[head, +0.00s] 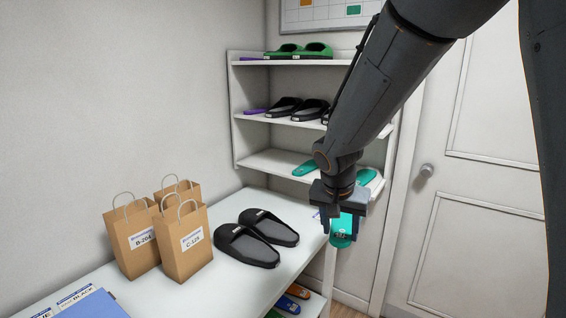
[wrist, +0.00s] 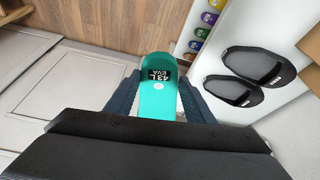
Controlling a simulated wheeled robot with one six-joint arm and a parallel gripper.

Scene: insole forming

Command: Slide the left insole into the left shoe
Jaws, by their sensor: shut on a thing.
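My gripper (head: 343,212) is shut on a teal insole (head: 341,238), which hangs beyond the right edge of the table. In the wrist view the insole (wrist: 158,103) sits between the two fingers, and its black label reads "43 L EVA". A pair of black slide shoes lies on the white table, one nearer (head: 247,247) and one farther (head: 270,227). They also show at the upper right of the wrist view, apart from the insole. The held end of the insole is hidden by the gripper.
Paper bags (head: 184,243) and a blue folder (head: 92,305) are on the table (head: 225,285). A wall shelf (head: 270,120) behind holds green and black slides and teal insoles. Colored insoles (head: 290,303) lie below the table. A door (head: 480,230) is at the right.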

